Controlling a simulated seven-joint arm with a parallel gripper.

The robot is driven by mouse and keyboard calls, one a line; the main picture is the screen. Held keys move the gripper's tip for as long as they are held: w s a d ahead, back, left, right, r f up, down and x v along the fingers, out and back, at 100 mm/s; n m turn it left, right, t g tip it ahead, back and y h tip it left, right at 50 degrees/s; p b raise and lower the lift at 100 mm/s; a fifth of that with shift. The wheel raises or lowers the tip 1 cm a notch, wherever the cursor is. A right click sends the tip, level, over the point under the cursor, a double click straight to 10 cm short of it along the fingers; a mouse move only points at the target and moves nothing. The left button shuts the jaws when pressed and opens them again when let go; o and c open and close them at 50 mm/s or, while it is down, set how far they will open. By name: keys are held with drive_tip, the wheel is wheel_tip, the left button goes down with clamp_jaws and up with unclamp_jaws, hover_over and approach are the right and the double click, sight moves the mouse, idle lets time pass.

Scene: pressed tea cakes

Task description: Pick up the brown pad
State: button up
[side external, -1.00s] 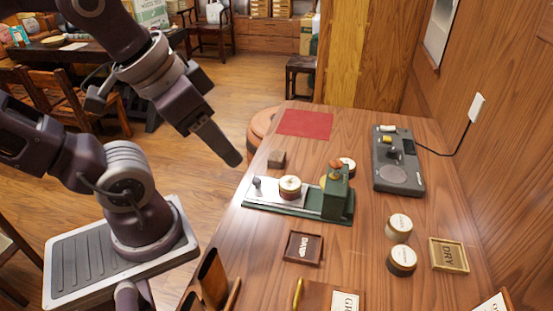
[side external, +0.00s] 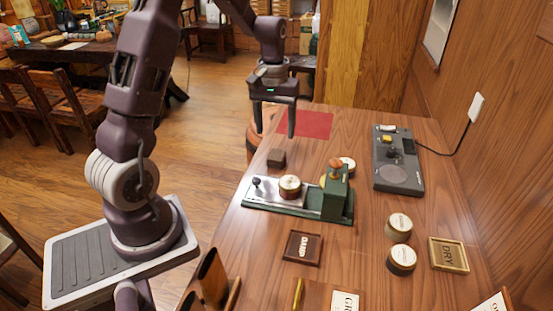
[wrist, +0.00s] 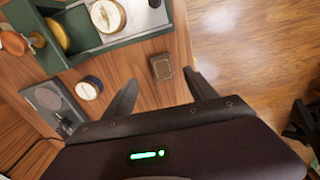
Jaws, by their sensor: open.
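The brown pad (side external: 277,158) is a small dark brown block lying flat on the wooden table, near its left edge. In the wrist view the brown pad (wrist: 161,67) lies just beyond the gap between my fingertips. My gripper (side external: 275,134) is open and empty, pointing down with its two fingers apart. In the side view it hangs above and behind the pad, near the red mat. The fingers are not touching the pad.
A green press (side external: 338,192) with a silver plate and a round tin stands just in front of the pad. A red mat (side external: 306,124) lies behind. A grey device (side external: 398,160) and several round tins are to the right. The table's left edge is close to the pad.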

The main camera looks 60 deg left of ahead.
sight(276, 154)
drive_tip(key=f, duration=0.1)
drive_tip(key=a+f, duration=0.1)
drive_tip(key=f, duration=0.1)
drive_tip(key=shift+w+a, duration=0.1)
drive_tip(key=shift+a, duration=0.2)
drive_tip(key=f, duration=0.4)
drive_tip(key=w+f, duration=0.1)
drive_tip(key=f, duration=0.1)
drive_tip(key=shift+d+f, duration=0.1)
drive_tip(key=shift+f, duration=0.1)
drive_tip(key=c, duration=1.4)
wheel_tip(276, 154, up, 10)
drive_tip(key=shift+r, duration=0.1)
